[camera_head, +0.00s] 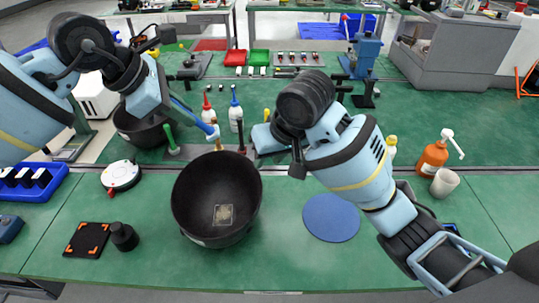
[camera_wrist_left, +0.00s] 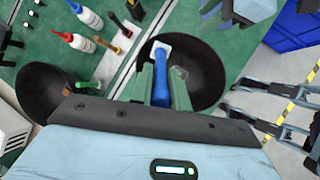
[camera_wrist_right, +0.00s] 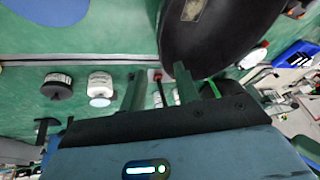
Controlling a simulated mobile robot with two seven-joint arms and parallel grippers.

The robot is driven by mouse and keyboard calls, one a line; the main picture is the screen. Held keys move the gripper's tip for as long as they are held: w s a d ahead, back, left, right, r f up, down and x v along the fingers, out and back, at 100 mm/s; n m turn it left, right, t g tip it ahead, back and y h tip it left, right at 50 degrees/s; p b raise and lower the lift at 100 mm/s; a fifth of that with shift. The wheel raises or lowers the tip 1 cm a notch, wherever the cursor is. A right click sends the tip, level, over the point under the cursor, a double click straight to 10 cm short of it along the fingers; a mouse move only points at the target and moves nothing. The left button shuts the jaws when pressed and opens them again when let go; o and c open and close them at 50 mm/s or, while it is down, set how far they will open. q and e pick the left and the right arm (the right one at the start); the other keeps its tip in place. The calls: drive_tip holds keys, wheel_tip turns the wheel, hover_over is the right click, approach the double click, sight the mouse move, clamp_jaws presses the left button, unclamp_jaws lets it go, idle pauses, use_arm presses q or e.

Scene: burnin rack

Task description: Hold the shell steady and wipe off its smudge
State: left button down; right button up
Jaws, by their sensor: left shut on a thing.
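The shell is a black bowl (camera_head: 188,215) on the front middle of the green bench; it also shows in the left wrist view (camera_wrist_left: 205,80) and right wrist view (camera_wrist_right: 225,40). A pale tan smudge (camera_head: 223,215) marks its inner floor; it shows at the top of the right wrist view (camera_wrist_right: 192,9). My left gripper (camera_wrist_left: 161,82) is shut on a blue-handled tool (camera_wrist_left: 160,85) with a white head (camera_wrist_left: 160,47), above and behind the bowl. My right gripper (camera_wrist_right: 158,85) is open with nothing clearly between its fingers, beside the bowl's rim; whether it touches is unclear.
A second dark bowl (camera_head: 143,130) stands behind left. Upright tools (camera_head: 172,141) and two white bottles (camera_head: 235,108) stand behind the shell. A blue disc (camera_head: 331,217) lies right. A black pad (camera_head: 86,239) and black cylinder (camera_head: 124,237) sit front left.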

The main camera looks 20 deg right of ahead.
sight(255, 179)
drive_tip(key=shift+r, duration=0.15)
drive_tip(key=shift+w+a, duration=0.1)
drive_tip(key=x, duration=1.2)
clamp_jaws()
idle(1.1)
